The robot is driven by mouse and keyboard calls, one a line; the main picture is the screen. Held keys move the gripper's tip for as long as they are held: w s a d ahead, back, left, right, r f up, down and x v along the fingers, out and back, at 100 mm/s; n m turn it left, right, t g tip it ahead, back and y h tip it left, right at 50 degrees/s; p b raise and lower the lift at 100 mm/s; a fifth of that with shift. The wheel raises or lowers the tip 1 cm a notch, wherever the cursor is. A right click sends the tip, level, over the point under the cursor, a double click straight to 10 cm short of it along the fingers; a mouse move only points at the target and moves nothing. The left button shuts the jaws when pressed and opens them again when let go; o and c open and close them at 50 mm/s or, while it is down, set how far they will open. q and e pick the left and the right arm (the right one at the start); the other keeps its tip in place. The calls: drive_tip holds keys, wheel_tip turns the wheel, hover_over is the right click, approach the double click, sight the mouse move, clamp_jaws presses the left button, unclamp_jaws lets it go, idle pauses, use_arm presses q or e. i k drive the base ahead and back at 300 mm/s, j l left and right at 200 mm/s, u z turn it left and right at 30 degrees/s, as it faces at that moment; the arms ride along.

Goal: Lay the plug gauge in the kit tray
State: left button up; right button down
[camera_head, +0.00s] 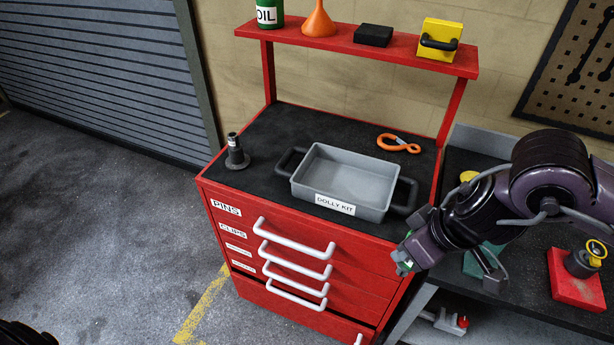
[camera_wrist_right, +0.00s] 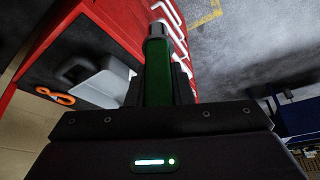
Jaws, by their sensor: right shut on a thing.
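The grey kit tray (camera_head: 335,161), labelled DOLLY KIT, sits on the dark top of the red tool cabinet, with black handles at its two ends. It looks empty. My right gripper (camera_head: 408,257) is at the cabinet's front right corner, to the right of and nearer than the tray. It is shut on a green-handled piece, seemingly the plug gauge (camera_wrist_right: 158,72), whose silver end (camera_wrist_right: 157,29) points away from the gripper in the right wrist view. In the head view only a small green part shows beside the fingers. My left gripper does not show.
A dark flanged post (camera_head: 236,153) stands left of the tray. Orange-handled pliers (camera_head: 398,143) lie behind it at right. A red shelf (camera_head: 340,42) spans above the back. White drawer handles (camera_head: 295,235) project at the front. A workbench (camera_head: 535,285) with a red block (camera_head: 575,285) is at right.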

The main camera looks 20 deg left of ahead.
sight(352, 198)
drive_tip(key=i+j+u, duration=0.2)
drive_tip(key=i+j, duration=0.35)
drive_tip(key=i+u, duration=0.1)
drive_tip(key=i, duration=0.2)
